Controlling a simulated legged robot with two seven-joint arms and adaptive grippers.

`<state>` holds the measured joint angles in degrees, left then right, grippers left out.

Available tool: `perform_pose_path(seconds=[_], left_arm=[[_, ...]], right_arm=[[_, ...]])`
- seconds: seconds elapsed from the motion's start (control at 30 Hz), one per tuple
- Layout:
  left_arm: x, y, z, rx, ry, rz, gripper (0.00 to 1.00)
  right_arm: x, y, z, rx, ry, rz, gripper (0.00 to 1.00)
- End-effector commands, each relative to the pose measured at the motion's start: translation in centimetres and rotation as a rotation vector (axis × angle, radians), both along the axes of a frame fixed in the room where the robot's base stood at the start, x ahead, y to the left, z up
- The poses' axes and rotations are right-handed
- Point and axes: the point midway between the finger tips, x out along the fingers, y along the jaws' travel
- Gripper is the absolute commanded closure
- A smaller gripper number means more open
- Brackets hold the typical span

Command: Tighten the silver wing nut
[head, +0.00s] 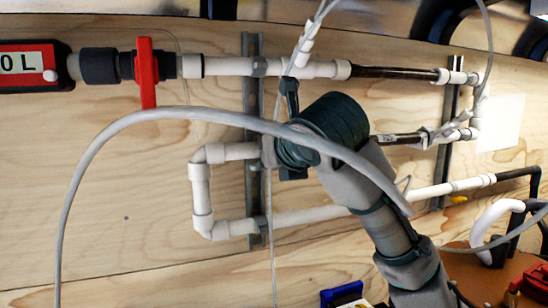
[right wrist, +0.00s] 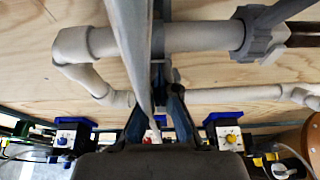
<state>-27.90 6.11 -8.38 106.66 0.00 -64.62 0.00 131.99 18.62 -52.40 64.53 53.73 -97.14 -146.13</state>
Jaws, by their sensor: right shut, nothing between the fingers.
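A grey nut-like fitting with a projecting wing (right wrist: 262,38) sits on the white pipe in the right wrist view, right of my fingers. I take it to be the silver wing nut, but cannot be sure. In the head view my right gripper (head: 282,150) is seen from behind, in front of the middle pipe, and hides part of that pipe. In the right wrist view my right gripper's dark fingers (right wrist: 158,106) are shut with nothing between them, below and left of the fitting and apart from it in the picture. My left gripper is not in view.
A grey hose (head: 142,113) arches across the head view and passes in front of my right gripper. A metal strut (head: 252,100) holds the pipes to the wooden panel (head: 110,220). A red valve handle (head: 146,72) is at upper left. Blue-framed devices (right wrist: 228,135) stand below.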

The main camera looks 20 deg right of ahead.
Motion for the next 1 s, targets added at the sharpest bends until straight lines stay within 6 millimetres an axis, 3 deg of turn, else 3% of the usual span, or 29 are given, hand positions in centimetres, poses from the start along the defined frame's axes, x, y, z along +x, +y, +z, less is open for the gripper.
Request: perform_pose_path(seconds=[0.03, 0.17, 0.33, 1.0], left_arm=[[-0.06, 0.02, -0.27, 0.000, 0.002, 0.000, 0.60], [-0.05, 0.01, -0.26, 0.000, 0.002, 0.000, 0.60], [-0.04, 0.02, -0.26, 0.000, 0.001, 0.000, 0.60], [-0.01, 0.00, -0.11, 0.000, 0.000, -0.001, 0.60]], right_arm=[[0.58, 0.69, -2.05, -0.016, 0.053, 0.009, 1.00], [0.58, 0.67, -2.05, -0.016, 0.053, 0.009, 1.00], [0.58, 0.65, -2.05, -0.016, 0.053, 0.009, 0.66], [0.50, -0.06, -1.59, -0.006, 0.045, 0.005, 0.66]])
